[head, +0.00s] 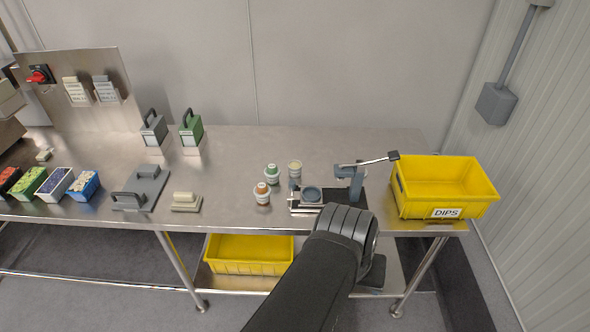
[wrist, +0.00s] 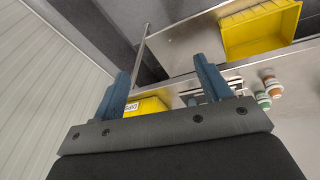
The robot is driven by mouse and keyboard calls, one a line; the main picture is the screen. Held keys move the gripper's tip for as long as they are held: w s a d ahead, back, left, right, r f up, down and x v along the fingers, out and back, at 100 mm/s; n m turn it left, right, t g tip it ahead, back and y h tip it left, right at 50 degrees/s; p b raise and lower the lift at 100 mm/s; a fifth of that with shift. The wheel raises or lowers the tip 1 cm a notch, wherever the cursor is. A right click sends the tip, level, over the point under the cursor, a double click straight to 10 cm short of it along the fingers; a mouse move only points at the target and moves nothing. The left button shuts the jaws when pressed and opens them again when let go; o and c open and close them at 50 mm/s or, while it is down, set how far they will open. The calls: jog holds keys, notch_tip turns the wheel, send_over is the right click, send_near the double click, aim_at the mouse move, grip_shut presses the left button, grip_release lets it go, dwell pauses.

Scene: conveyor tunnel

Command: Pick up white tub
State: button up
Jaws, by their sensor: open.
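The white tub (head: 295,169) is a small pale cylinder with a yellowish top. It stands upright on the steel table, just behind the left end of a press. A tub with a green lid (head: 272,173) and a tub with an orange lid (head: 262,193) stand to its left. Both also show at the right of the wrist view, the orange one (wrist: 272,86) above the green one (wrist: 262,100). I cannot make out the white tub there. My gripper (wrist: 160,68) is open with nothing between its blue fingers. In the head view my arm hides it, at the table's front edge.
A press (head: 350,180) with a long lever stands right of the tubs. A yellow bin marked DIPS (head: 445,190) sits at the right end of the table. Another yellow bin (head: 248,262) is on the shelf below.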

jog(key=w+d+n+g, duration=0.2)
jog(key=d+n+g, duration=0.1)
jog(key=d+g, duration=0.2)
jog(key=m+t+h, duration=0.1)
jog(key=m+t, duration=0.5)
jog(key=m, duration=0.3)
send_over(295, 165)
jog(key=s+a, duration=0.4)
jog(key=a, duration=0.1)
notch_tip(295, 165, down, 5)
jog(key=x, duration=1.7)
jog(key=shift+d, duration=0.25)
jog(key=shift+r, duration=0.1)
jog(key=c, duration=1.1)
